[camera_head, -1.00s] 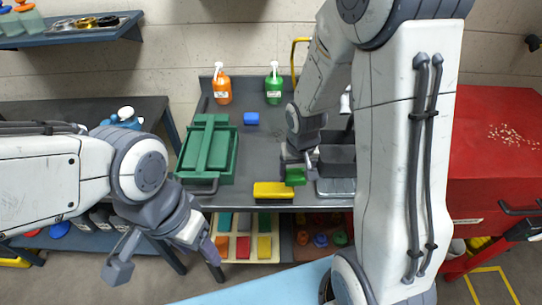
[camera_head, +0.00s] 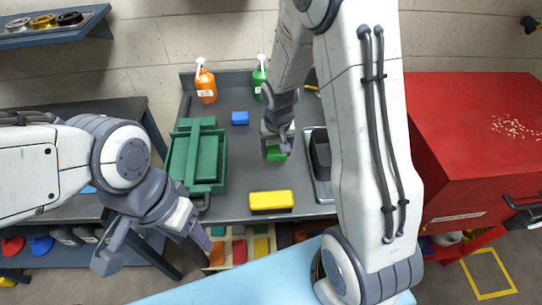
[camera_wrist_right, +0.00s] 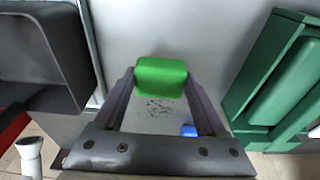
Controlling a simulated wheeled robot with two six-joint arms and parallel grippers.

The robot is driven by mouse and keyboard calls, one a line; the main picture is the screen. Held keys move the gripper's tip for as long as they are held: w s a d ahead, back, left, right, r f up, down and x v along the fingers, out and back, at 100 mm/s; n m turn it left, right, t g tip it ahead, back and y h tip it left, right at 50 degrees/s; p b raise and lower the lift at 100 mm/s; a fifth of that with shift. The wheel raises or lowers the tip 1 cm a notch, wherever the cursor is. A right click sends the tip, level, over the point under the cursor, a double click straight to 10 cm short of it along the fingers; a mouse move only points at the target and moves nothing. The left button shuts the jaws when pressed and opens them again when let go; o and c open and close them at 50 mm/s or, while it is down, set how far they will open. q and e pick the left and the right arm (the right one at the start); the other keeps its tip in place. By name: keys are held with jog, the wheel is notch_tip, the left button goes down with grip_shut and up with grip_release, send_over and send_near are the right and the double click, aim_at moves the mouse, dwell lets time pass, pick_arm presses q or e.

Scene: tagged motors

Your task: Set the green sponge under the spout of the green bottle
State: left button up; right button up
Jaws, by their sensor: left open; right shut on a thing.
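The green sponge (camera_head: 277,154) is between the fingers of my right gripper (camera_head: 277,145), which is shut on it over the middle of the grey table. In the right wrist view, the green sponge (camera_wrist_right: 161,76) sits at the fingertips of the right gripper (camera_wrist_right: 160,85). My left gripper (camera_head: 145,240) is open and empty at the lower left, in front of the table.
An orange bottle (camera_head: 205,85) stands left of the green one. A blue block (camera_head: 240,118) lies in front of the bottles.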

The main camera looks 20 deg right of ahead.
aim_at(271, 166)
jog(key=shift+w+a+f, duration=0.55)
jog(key=shift+w, duration=0.2)
jog(key=shift+f+p, duration=0.3)
jog(key=shift+f, duration=1.75)
jog(key=shift+f, duration=0.1)
jog(key=shift+f, duration=0.15)
jog(key=o, duration=1.2)
jog(key=shift+o, duration=0.2)
